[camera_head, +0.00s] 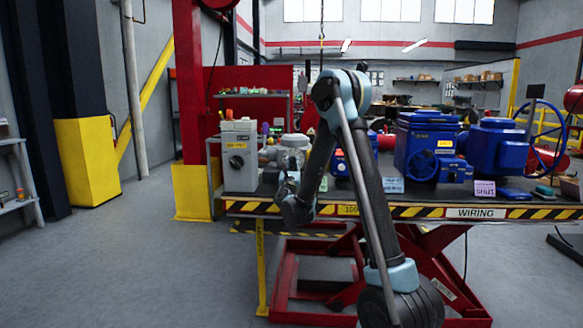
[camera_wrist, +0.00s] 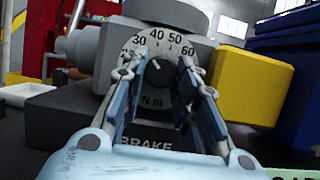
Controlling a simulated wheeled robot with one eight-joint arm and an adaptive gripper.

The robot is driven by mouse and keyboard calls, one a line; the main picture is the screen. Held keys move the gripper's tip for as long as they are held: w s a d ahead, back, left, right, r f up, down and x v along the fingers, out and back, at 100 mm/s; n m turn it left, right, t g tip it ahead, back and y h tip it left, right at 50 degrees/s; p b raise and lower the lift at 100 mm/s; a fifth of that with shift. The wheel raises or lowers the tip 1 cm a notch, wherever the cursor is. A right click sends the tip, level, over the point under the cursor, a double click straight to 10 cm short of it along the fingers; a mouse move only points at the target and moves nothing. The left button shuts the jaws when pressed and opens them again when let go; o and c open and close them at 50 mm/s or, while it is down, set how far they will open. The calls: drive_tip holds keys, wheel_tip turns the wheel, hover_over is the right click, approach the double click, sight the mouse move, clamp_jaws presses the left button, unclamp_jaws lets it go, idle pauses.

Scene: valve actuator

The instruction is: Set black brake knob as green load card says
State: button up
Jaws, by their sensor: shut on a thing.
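The black brake knob (camera_wrist: 161,78) sits in the middle of a pale round dial (camera_wrist: 158,46) in the wrist view. The numbers 30, 40, 50 and 60 show; lower ones are hidden by a finger. A small light mark at the knob's top points up, roughly toward 40; I cannot read it exactly. My gripper (camera_wrist: 160,100) has one finger on each side of the knob and is shut on it. It also shows in the head view (camera_head: 291,200). A green card edge (camera_wrist: 294,174) shows at the lower right of the wrist view; its setting is unreadable.
A grey box with a black dial (camera_head: 239,158) stands at the bench's left end. A yellow block (camera_wrist: 244,86) is right of the brake. Blue valve actuators (camera_head: 425,148) and a pink card (camera_head: 485,188) are farther right. The floor at left is clear.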

drive_tip(key=o, duration=1.1)
drive_tip(key=shift+c, duration=0.2)
drive_tip(key=shift+s, duration=0.1)
drive_tip(key=shift+s+f, duration=0.2)
drive_tip(key=shift+s, duration=0.05)
drive_tip(key=s, duration=1.2)
drive_tip(key=shift+s+a+f, duration=0.1)
drive_tip(key=shift+s+a, duration=0.1)
